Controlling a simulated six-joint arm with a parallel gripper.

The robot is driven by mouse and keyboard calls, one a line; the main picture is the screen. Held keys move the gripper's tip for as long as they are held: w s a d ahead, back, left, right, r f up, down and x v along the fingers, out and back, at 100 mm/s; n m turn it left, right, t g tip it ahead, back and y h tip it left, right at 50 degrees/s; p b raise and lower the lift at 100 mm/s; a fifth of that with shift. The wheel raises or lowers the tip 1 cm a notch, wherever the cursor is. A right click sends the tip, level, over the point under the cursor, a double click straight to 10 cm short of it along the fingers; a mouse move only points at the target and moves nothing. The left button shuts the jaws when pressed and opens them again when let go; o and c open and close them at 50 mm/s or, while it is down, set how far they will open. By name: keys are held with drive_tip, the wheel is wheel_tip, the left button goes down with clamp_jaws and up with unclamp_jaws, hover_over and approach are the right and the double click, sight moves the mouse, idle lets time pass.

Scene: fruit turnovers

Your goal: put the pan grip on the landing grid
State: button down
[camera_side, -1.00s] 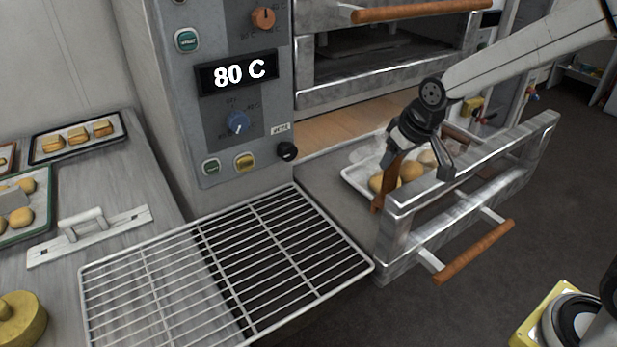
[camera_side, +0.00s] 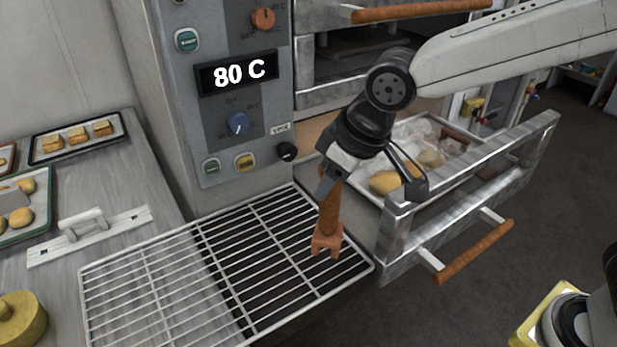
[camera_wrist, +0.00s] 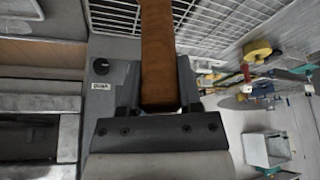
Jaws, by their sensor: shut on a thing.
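The pan grip (camera_side: 327,224) is a brown wooden piece with a forked lower end. My gripper (camera_side: 333,180) is shut on its upper part, and the grip hangs down, slightly tilted, over the right part of the landing grid (camera_side: 160,257). I cannot tell whether its lower end touches the wires. In the wrist view the pan grip (camera_wrist: 157,55) runs up from between the jaws (camera_wrist: 158,100), with the landing grid (camera_wrist: 205,22) beyond it. The landing grid is an empty wire rack next to the oven front.
A tray of turnovers (camera_side: 366,184) lies behind my gripper. The oven control panel (camera_side: 236,90) rises behind the grid. A white handled tool (camera_side: 88,236) lies on the left counter.

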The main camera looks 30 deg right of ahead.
drive_tip(key=shift+s+a+r, duration=0.15)
drive_tip(key=shift+s+a, duration=0.05)
drive_tip(key=shift+a, duration=0.15)
drive_tip(key=w+a+f, duration=0.5)
drive_tip(key=w+f, duration=0.4)
drive_tip(key=w, duration=0.3)
drive_tip(key=shift+w+a+f, duration=0.15)
drive_tip(key=shift+a+f, duration=0.05)
drive_tip(key=shift+a, duration=0.1)
drive_tip(key=shift+w+a+f, duration=0.1)
drive_tip(key=shift+w+f, duration=0.05)
drive_tip(key=shift+f, duration=0.8)
drive_tip(key=shift+w+f, duration=0.1)
drive_tip(key=shift+f, duration=0.95)
